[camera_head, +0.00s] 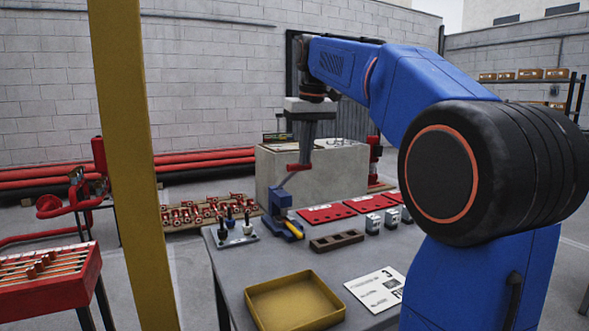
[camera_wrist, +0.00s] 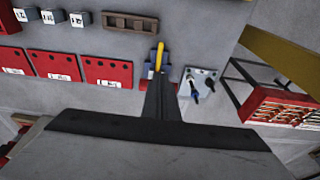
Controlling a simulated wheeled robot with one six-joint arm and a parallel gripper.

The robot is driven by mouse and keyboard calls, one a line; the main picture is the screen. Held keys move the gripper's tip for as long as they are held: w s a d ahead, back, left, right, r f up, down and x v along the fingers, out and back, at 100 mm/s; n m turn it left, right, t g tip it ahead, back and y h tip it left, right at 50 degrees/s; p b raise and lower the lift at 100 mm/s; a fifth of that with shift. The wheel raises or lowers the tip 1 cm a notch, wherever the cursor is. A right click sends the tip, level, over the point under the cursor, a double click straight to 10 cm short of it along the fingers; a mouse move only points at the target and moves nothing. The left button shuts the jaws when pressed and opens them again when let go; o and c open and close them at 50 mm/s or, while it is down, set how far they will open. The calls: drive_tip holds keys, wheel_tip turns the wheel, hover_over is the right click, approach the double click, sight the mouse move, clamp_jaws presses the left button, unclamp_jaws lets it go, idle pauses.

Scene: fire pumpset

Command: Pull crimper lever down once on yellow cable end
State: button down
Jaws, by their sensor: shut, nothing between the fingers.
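The blue crimper (camera_head: 279,201) stands on the grey table with a thin grey lever rising to the right, ending in a red crossbar grip (camera_head: 299,167). The yellow cable end (camera_head: 293,229) lies at the crimper's front; it also shows in the wrist view (camera_wrist: 158,56). My gripper (camera_head: 304,157) points down, shut and empty, with its tips right at the red grip. I cannot tell whether they touch it. In the wrist view my shut fingers (camera_wrist: 161,82) hide most of the crimper (camera_wrist: 153,57) and its lever; bits of red show on both sides.
A grey plate with several small upright tools (camera_head: 234,232) stands left of the crimper. A brown slotted block (camera_head: 336,240), small grey boxes (camera_head: 373,223) and red panels (camera_head: 327,213) lie to the right. A yellow tray (camera_head: 256,316) is in front. A yellow post (camera_head: 137,170) stands at left.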

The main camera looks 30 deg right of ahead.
wheel_tip(320, 180, up, 5)
idle(0.6)
drive_tip(key=shift+s, duration=0.1)
idle(0.3)
